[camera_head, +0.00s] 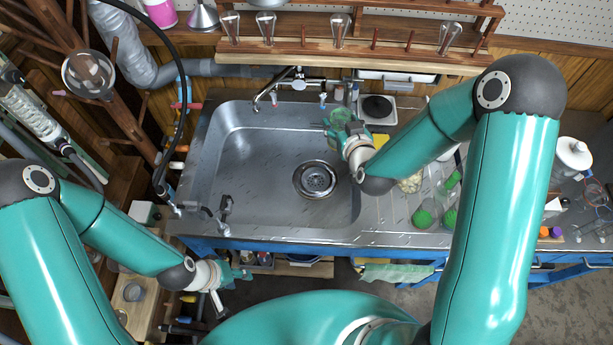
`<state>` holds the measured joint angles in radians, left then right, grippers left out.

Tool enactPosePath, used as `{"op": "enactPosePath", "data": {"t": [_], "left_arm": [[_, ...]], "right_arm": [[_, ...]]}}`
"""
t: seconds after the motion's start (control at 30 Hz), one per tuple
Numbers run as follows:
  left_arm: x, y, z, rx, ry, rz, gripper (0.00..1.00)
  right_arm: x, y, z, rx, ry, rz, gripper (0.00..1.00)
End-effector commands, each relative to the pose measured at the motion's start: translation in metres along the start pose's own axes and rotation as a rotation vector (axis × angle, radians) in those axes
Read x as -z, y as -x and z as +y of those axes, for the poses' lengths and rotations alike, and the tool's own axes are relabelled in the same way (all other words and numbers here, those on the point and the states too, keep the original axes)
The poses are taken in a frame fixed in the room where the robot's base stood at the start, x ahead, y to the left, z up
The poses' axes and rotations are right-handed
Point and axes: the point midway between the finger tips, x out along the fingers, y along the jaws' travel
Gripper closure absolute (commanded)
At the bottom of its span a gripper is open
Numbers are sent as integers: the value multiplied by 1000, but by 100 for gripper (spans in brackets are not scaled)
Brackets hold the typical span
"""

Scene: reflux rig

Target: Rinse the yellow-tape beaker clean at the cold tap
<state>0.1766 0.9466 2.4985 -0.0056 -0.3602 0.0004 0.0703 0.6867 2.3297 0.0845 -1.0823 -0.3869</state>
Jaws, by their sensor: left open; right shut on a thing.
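My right gripper (338,131) is over the back right corner of the steel sink (240,130). It is shut on a small round, greenish glass vessel (341,115) that looks like a beaker. The gripper partly hides it, and I cannot make out yellow tape or its contents. I cannot tell whether water runs. My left gripper (240,274) is open and empty, low in front of the sink's left front edge.
The drain (317,180) is in mid-sink, and the basin is otherwise clear. A balance (377,108) and a yellow item (380,140) lie right of the sink. Green-bottomed flasks (423,217) stand on the right drainboard. A wooden rack with glassware (390,42) hangs above; a black hose (185,100) arches at left.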

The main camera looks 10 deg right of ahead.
Motion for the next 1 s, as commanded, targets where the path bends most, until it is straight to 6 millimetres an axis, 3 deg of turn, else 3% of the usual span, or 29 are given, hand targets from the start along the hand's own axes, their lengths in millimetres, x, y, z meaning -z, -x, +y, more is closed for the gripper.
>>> {"op": "enactPosePath", "data": {"t": [0.57,0.77,1.0], "left_arm": [[0,-7,-2,0,0,-1,56],[0,-39,-14,0,0,-1,56],[0,-101,-36,0,0,-1,56]], "right_arm": [[-4,-6,-9,21,-4,-6,78],[-29,-20,-24,73,-59,-46,78],[-81,-42,-53,175,-214,-162,78]]}}
